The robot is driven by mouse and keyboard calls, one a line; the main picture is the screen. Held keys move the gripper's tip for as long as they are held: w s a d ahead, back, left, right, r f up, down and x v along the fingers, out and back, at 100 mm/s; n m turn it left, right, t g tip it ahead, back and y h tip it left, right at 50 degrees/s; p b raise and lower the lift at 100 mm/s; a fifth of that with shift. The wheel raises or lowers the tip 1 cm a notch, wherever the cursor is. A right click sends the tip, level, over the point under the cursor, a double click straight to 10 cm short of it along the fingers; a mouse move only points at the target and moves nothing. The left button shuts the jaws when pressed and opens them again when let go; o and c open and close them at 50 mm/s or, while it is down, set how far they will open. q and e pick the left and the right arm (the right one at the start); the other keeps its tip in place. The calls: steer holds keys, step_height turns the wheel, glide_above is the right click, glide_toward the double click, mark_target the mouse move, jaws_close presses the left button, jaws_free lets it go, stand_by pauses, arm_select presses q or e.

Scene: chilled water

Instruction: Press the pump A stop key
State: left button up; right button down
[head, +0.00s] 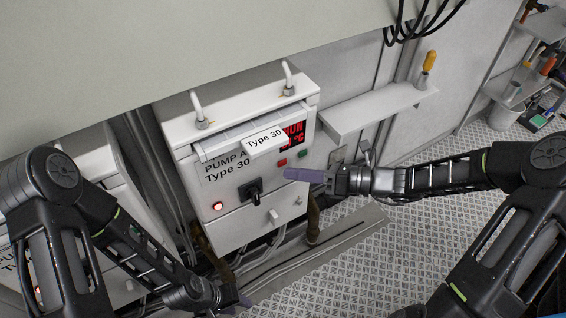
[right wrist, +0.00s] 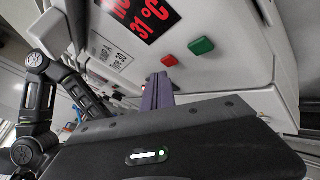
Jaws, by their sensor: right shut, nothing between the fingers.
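The pump A cabinet (head: 228,170) is a white box with a "PUMP A Type 30" label and a red-lit display (head: 292,135) reading RUN. Below the display are a red key (head: 282,163) and a green key (head: 303,153). My right gripper (head: 288,174) is shut and empty, its purple fingers just below the red key. In the right wrist view the red key (right wrist: 169,60) shows just beyond the fingertips (right wrist: 158,78), with the green key (right wrist: 202,46) beside it. Contact cannot be told. My left gripper (head: 240,304) is low at the bottom edge, mostly hidden.
A black rotary knob (head: 250,191) and a lit red lamp (head: 217,206) sit lower on the cabinet front. A similar white unit (head: 98,160) stands at the left. A shelf (head: 370,110) with an orange-handled tool is at the right. The metal floor (head: 400,240) is open.

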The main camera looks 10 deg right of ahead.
steer(key=shift+w, duration=0.1)
stand_by(0.5)
steer(key=shift+w+a, duration=0.15)
steer(key=shift+w, duration=0.15)
steer(key=shift+w+a+p, duration=0.15)
steer(key=shift+w+p, duration=0.15)
steer(key=shift+p, duration=0.05)
stand_by(0.6)
stand_by(0.3)
steer(key=shift+s+d+p, duration=0.3)
steer(key=shift+s+p, duration=0.2)
steer(key=shift+s, duration=0.2)
steer(key=shift+s+d, duration=0.1)
